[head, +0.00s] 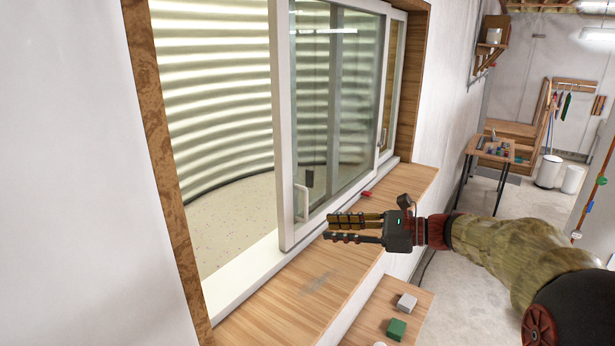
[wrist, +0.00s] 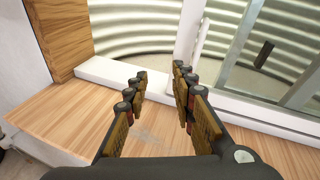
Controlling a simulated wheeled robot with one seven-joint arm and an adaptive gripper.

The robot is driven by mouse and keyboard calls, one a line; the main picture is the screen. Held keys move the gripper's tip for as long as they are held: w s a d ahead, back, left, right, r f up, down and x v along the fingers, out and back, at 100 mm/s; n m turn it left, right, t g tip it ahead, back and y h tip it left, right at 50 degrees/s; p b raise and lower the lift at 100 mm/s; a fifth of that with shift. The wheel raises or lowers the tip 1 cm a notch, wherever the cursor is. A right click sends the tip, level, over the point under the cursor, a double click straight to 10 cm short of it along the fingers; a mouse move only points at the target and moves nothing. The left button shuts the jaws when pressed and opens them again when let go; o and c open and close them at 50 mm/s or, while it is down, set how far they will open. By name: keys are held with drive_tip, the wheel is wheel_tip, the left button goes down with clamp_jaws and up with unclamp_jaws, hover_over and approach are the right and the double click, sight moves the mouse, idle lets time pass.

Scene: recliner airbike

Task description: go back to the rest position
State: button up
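My gripper (head: 332,228) is held above the wooden sill ledge (head: 300,303) in front of the sliding window. In the wrist view my gripper (wrist: 160,85) has its two fingers apart with nothing between them, and the ledge (wrist: 55,118) lies below. My arm reaches in from the right of the head view. The window's glass panel (head: 335,110) has a white frame and stands to the right, with an opening to its left.
A small red object (head: 366,194) lies on the ledge near the window frame. A lower wooden surface holds a green block (head: 396,329) and a grey block (head: 406,302). A table (head: 492,148) with small items stands farther back. The floor beyond my arm looks mostly clear.

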drive_tip(key=s+a+f+n+g+h, duration=0.25)
drive_tip(key=s+n, duration=0.25)
drive_tip(key=s, duration=0.5)
drive_tip(key=s+a+f+n+g+h, duration=0.1)
drive_tip(key=s+a+f+n+h, duration=0.25)
drive_tip(key=s, duration=0.65)
drive_tip(key=s+d+f+n+t+h, duration=0.1)
drive_tip(key=s+d+f+n+h, duration=0.1)
drive_tip(key=s+d+n+h, duration=0.35)
drive_tip(key=s+d+f+n+t+h, duration=0.1)
drive_tip(key=s+d+f+n+h, duration=0.2)
drive_tip(key=s+d+n, duration=0.4)
wheel_tip(320, 180, down, 22)
drive_tip(key=b, duration=2.2)
drive_tip(key=shift+s+a, duration=0.4)
drive_tip(key=shift+a, duration=0.05)
